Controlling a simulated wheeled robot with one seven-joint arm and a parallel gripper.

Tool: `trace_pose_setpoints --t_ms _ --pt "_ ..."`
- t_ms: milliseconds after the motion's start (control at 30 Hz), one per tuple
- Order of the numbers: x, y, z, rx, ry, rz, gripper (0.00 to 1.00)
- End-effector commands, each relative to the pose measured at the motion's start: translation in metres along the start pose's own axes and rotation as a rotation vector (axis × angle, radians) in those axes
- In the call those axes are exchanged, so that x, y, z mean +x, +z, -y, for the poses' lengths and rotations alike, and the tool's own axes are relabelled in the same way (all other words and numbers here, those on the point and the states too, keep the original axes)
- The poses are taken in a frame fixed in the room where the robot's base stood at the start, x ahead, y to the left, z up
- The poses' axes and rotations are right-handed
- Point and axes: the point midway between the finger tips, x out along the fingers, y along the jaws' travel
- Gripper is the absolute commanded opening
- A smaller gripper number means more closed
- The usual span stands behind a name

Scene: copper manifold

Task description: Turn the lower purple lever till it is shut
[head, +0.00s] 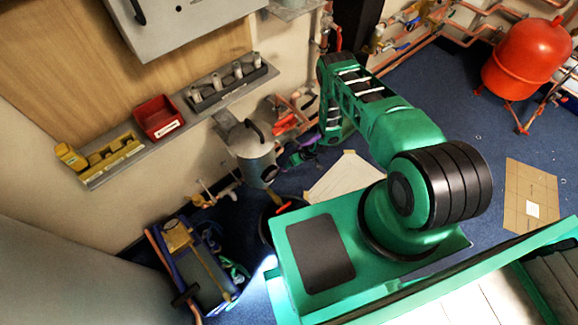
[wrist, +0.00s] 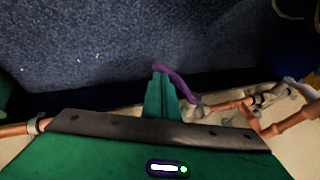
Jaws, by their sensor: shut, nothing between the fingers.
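A purple lever (wrist: 178,80) shows in the wrist view, just right of my fingers. It runs from beside the fingertips down and right toward a pale metal valve body on a copper pipe. My gripper (wrist: 160,82) is shut and empty, its green fingers side by side against or very close to the lever's left side; I cannot tell whether they touch. In the head view a purple part (head: 310,141) shows near the end of my arm, below the red valve handles. My fingertips are not clear there, and I cannot tell the lever's angle from that view.
Copper pipes (wrist: 225,105) with fittings run along the wall foot beside my gripper. In the head view a grey cylinder (head: 254,155) stands left of my arm end, with red handles (head: 285,122) above. A red tank (head: 524,60) stands far right. Blue floor (head: 455,125) is open right of my arm.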

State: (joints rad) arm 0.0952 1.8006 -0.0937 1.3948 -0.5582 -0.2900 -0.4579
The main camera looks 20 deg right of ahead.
Motion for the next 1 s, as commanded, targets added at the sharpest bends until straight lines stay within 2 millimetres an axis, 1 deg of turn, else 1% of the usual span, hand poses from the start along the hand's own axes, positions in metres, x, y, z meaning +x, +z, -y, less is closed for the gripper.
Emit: trace_pose_setpoints --t_ms 267,533,600,1000 --pt "0.003 0.002 -0.001 0.001 0.0 0.0 0.0" --pt "0.011 0.005 -0.002 0.056 -0.122 0.002 0.0" --pt "0.013 0.006 0.001 0.05 -0.118 0.005 0.0" --pt "0.025 0.011 0.004 0.05 -0.115 0.004 0.0"
